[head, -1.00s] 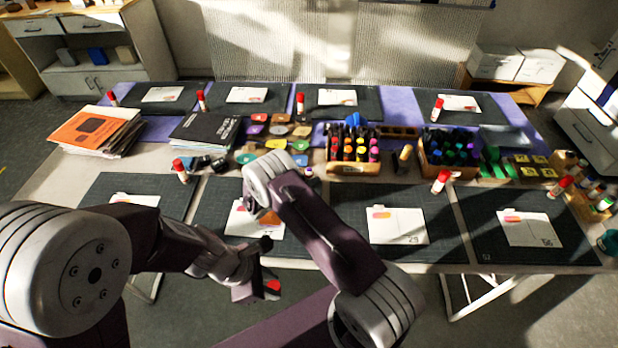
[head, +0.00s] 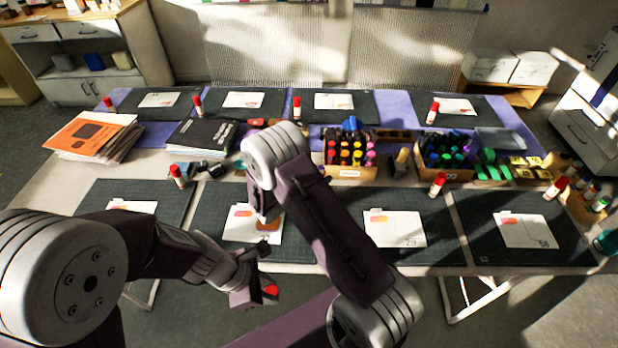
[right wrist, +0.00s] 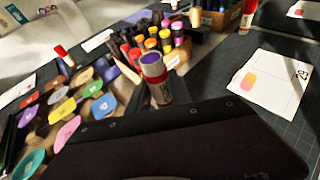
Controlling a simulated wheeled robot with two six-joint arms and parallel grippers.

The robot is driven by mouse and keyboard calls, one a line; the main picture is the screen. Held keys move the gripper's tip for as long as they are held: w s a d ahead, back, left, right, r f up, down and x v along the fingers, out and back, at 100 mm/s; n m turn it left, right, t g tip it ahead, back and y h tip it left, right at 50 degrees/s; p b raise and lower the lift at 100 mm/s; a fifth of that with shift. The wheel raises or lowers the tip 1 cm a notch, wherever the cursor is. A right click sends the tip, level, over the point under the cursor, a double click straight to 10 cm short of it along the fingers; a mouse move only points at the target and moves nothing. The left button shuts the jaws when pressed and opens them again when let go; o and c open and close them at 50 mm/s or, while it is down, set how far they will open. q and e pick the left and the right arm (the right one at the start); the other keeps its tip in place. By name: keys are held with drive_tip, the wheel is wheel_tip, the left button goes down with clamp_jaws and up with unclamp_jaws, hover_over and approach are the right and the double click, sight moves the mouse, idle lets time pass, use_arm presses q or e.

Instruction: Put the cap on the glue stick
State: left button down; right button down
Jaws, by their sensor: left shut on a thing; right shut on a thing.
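My left gripper (head: 252,292) is low in front of the table's near edge, shut on a small red cap (head: 270,291). My right gripper (right wrist: 160,103) is shut on an uncapped glue stick (right wrist: 156,78), which has a white and red body and a purple top end. The stick stands roughly upright in the right wrist view, with its lower end hidden by the dark gripper body. In the head view my right arm hides the stick and the right gripper. The cap and the stick are apart.
Several capped glue sticks (head: 438,184) stand around the table. A marker box (head: 352,172) and a second box (head: 445,170) are mid-table. Dark mats with cards (head: 395,228) line the near edge.

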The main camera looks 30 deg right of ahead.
use_arm(q)
drive_tip(key=shift+f, duration=0.1)
use_arm(e)
drive_tip(key=s+d+r, duration=0.1)
drive_tip(key=s+r, duration=0.2)
drive_tip(key=s, duration=0.2)
drive_tip(key=shift+d, duration=0.3)
drive_tip(key=c, duration=1.7)
unclamp_jaws()
clamp_jaws()
drive_tip(key=shift+a, duration=0.1)
